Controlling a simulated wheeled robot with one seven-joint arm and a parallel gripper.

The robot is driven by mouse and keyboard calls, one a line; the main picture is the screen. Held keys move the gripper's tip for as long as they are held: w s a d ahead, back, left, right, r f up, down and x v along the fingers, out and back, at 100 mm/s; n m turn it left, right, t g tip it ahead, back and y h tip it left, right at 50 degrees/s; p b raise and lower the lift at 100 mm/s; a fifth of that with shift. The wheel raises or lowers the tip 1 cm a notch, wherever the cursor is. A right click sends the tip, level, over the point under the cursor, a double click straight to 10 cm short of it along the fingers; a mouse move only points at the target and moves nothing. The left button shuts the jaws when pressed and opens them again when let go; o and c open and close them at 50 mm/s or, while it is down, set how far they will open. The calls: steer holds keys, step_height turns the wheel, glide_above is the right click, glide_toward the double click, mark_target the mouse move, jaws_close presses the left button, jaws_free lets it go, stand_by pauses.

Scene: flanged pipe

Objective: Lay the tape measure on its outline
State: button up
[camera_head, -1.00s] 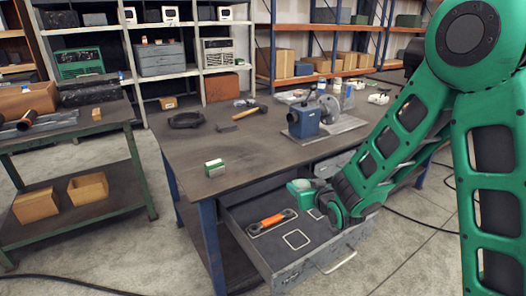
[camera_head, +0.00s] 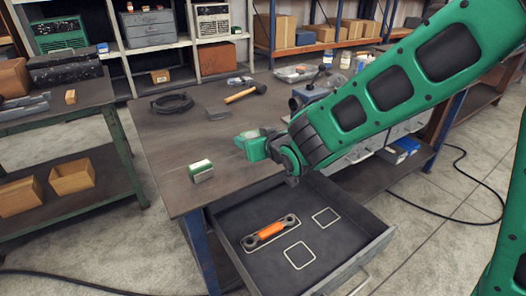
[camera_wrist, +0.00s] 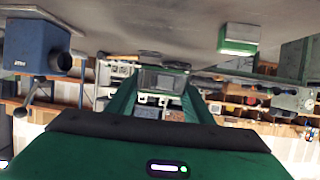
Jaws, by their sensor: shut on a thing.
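My gripper (camera_head: 248,146) is above the front edge of the workbench, behind the open drawer. In the wrist view its green fingers (camera_wrist: 163,92) are shut on a dark, block-shaped thing with a paler rim, which I take to be the tape measure (camera_wrist: 163,79). Its details are too small to make out, and the head view mostly hides it behind the gripper. The grey drawer (camera_head: 345,258) has white outlines on its dark floor. Two are bare: a nearer square outline (camera_head: 287,254) and a farther, smaller one (camera_head: 314,217).
A green-and-white box (camera_head: 201,171) stands on the workbench (camera_head: 170,140) near its left front; it also shows in the wrist view (camera_wrist: 238,38). A hammer (camera_head: 243,94) and a dark ring-shaped thing (camera_head: 172,103) lie farther back. A blue machine (camera_wrist: 40,48) stands on the bench.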

steer(key=shift+w+d, duration=0.1)
steer(key=shift+w+d+f, duration=0.1)
steer(key=shift+w, duration=0.1)
steer(key=w+f, duration=0.2)
steer(key=w, duration=0.1)
steer(key=w+d+f, duration=0.1)
steer(key=w+f, duration=0.1)
steer(key=w, duration=0.2)
steer(key=w+d+f, duration=0.1)
steer(key=w+f, duration=0.1)
steer(key=w, duration=0.2)
steer(key=shift+d+f, duration=0.25)
steer(key=shift+f, duration=0.15)
steer(key=shift+s+f, duration=0.1)
steer(key=shift+f, duration=1.7)
steer(key=shift+f, duration=0.2)
steer(key=o, duration=1.2)
steer(key=v, duration=1)
steer(key=shift+s+d+f, duration=0.15)
steer(key=shift+s+d, duration=0.15)
steer(key=shift+s, duration=0.1)
